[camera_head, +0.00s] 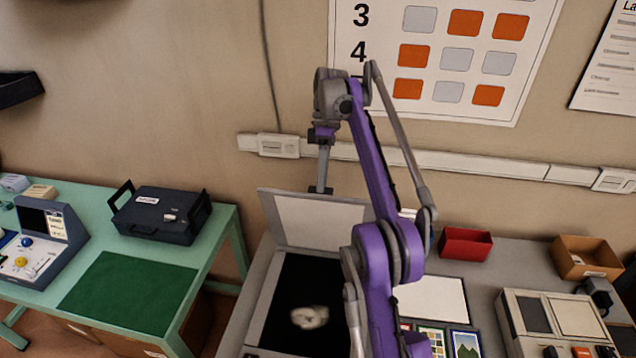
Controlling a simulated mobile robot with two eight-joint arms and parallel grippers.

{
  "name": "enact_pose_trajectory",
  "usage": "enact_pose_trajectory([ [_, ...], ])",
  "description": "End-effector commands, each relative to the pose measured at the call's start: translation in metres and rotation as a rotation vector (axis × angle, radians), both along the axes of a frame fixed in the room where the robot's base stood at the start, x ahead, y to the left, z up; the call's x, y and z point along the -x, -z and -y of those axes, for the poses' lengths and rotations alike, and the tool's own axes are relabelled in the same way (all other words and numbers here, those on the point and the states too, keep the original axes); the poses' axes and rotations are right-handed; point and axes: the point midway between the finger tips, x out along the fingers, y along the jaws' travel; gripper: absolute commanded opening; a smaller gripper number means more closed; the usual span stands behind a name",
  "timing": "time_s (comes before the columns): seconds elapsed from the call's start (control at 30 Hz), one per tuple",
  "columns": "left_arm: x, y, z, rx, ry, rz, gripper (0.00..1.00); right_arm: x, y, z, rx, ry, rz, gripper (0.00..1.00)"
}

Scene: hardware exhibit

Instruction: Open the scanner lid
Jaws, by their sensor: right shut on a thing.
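The scanner (262,300) stands on the grey table in the lower middle, with its dark glass bed exposed. Its lid (300,215) is raised at the back of the bed, with its pale underside facing me. My right gripper (320,190) is at the lid's top edge and is shut on it; the fingertips are small and partly hidden behind the lid. My purple right arm covers the right part of the scanner and lid. A blurred whitish patch (310,317) shows on the glass. My left gripper is out of view.
A green table on the left holds a dark case (160,212), a green mat (130,290) and a console (40,240). On the grey table stand a red bin (466,244), an orange-brown box (585,258) and a beige device (555,318). A wall with a cable rail lies close behind.

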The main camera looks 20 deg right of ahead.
Motion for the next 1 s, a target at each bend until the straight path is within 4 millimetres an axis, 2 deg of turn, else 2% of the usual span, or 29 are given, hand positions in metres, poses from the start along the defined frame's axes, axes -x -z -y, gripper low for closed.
enact_pose_trajectory([
  [0.03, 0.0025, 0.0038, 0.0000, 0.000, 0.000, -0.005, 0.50, -0.0071, 0.0170, 0.0076, 0.019, 0.008, 0.016, 0.00],
  [0.43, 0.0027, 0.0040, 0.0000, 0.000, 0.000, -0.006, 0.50, -0.0073, 0.0170, 0.0079, 0.017, 0.008, 0.014, 0.00],
  [0.47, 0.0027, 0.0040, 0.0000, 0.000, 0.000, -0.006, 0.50, -0.0073, 0.0170, 0.0079, 0.017, 0.008, 0.014, 0.36],
  [0.5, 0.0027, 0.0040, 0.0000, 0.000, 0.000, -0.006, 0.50, -0.0072, 0.0170, 0.0077, 0.017, 0.007, 0.014, 0.42],
  [1.0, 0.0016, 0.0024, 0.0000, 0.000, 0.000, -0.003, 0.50, -0.0080, 0.0145, 0.0069, 0.016, 0.006, 0.015, 0.42],
])
